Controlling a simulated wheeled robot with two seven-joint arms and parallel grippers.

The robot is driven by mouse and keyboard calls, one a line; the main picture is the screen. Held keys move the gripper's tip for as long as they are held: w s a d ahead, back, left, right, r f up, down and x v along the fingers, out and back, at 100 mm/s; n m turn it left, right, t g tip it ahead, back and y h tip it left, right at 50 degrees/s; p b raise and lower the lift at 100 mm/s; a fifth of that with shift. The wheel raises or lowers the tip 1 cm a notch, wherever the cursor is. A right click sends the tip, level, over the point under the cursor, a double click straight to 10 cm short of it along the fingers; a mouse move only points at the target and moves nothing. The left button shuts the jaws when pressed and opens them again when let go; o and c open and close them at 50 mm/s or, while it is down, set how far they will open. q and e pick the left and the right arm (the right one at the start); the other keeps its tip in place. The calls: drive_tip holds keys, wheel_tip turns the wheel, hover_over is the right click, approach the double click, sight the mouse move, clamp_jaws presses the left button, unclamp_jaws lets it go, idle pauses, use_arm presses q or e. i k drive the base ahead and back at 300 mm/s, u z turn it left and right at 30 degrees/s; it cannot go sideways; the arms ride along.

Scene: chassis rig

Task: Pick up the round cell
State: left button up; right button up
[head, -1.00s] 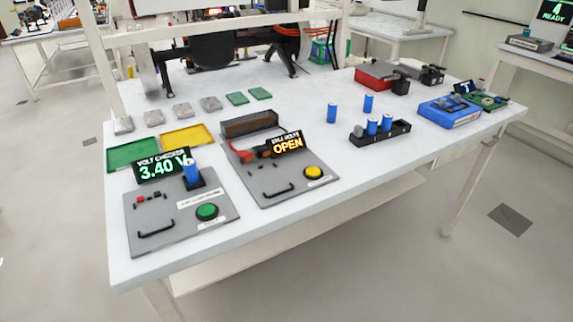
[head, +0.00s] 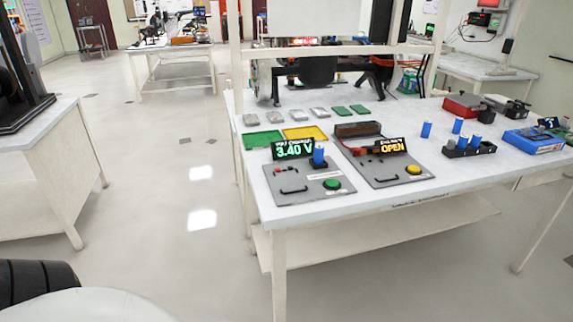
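Several blue round cells are on the white workbench. One round cell (head: 319,155) stands upright in the slot of the volt checker (head: 300,188), whose display reads 3.40 V in green. Two more cells, one at the left (head: 426,130) and one at the right (head: 458,126), stand upright behind the black cell holder (head: 470,151). Cells also stand in that holder. Neither of my grippers is in view.
The white workbench (head: 400,208) fills the right half. A second panel (head: 385,172) with an OPEN display stands beside the volt checker. Green (head: 263,139) and yellow (head: 305,132) trays lie behind. Another table (head: 60,137) is at left, with clear floor (head: 165,200) between.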

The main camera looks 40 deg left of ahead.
sight(319, 149)
drive_tip(key=k, duration=0.15)
drive_tip(key=u, duration=1.45)
